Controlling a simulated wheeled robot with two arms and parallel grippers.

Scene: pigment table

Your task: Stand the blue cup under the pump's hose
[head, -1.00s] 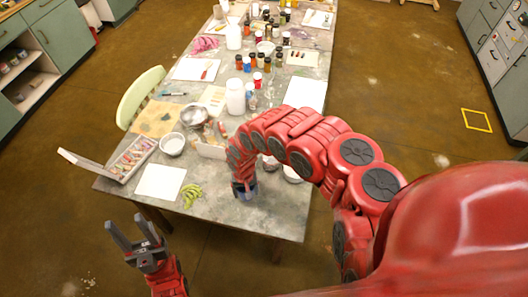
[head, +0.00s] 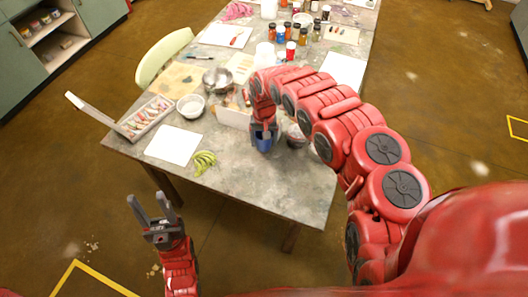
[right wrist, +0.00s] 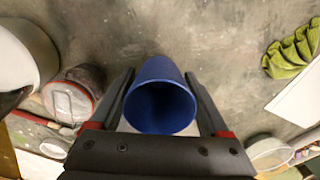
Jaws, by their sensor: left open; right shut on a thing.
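The blue cup (head: 263,143) is between the fingers of my right gripper (head: 262,132), over the front part of the grey table (head: 265,185). In the right wrist view the cup (right wrist: 160,97) has its round opening towards the camera, with a dark inside. My right gripper (right wrist: 165,100) is shut on it, one finger on each side. I cannot tell whether the cup touches the table. My left gripper (head: 150,204) is open and empty, off the table's front left. I cannot make out the pump or its hose for sure; my right arm hides part of the table.
A lidded jar with a red rim (right wrist: 72,95) and a large whitish rounded thing (right wrist: 22,60) stand beside the cup. A green cloth (head: 205,161), white sheet (head: 173,145), white bowl (head: 190,105) and pastel box (head: 147,116) lie to the left. Several bottles stand farther back.

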